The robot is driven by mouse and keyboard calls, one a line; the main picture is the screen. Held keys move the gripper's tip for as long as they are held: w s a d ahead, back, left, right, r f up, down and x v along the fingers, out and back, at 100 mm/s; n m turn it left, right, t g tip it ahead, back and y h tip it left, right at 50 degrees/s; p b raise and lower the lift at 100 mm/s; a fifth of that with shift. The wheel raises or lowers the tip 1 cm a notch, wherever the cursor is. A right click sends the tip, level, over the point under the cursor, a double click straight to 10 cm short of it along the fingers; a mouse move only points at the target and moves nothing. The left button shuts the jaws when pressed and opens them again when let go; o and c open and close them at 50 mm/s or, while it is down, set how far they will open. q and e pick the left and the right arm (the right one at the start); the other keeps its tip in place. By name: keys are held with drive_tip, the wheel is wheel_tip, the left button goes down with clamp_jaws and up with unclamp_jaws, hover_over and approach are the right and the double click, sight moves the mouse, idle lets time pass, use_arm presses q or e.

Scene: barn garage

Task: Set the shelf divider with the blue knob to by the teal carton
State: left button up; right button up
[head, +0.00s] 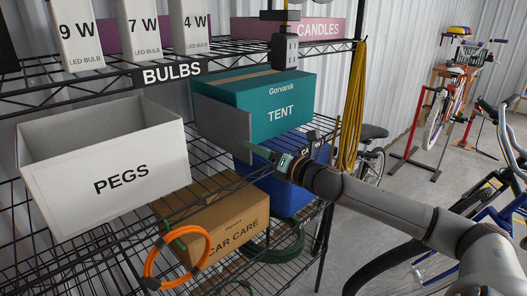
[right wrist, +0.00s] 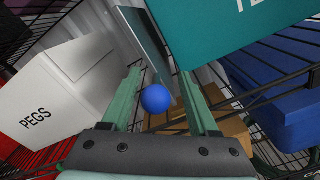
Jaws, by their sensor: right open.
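The shelf divider (head: 222,136) is a grey upright plate on the middle wire shelf, between the white PEGS bin (head: 95,170) and the teal TENT carton (head: 275,100). In the head view it overlaps the carton's left side; I cannot tell whether they touch. The divider plate (right wrist: 146,42) and its round blue knob (right wrist: 155,98) show in the right wrist view. My right gripper (head: 259,153) is at the divider's front edge. Its green fingers (right wrist: 160,78) are open, with the knob seen between them; contact is unclear. My left gripper is out of view.
A blue bin (head: 285,190) and a CAR CARE box (head: 215,225) sit below the divider. An orange cable coil (head: 160,265) hangs at the front. Bulb boxes (head: 77,35) stand above on the BULBS shelf. A yellow rope (head: 352,105) hangs at the rack's right post.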

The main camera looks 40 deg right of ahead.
drive_tip(key=shift+s, duration=0.1)
drive_tip(key=shift+s+d+f+b, duration=0.15)
drive_tip(key=shift+s+b, duration=0.25)
drive_tip(key=shift+s, duration=0.6)
drive_tip(key=s+p, duration=0.3)
drive_tip(key=s, duration=0.7)
drive_tip(key=shift+s+d+r, duration=0.15)
drive_tip(key=shift+d+r, duration=0.05)
drive_tip(key=shift+d, duration=0.15)
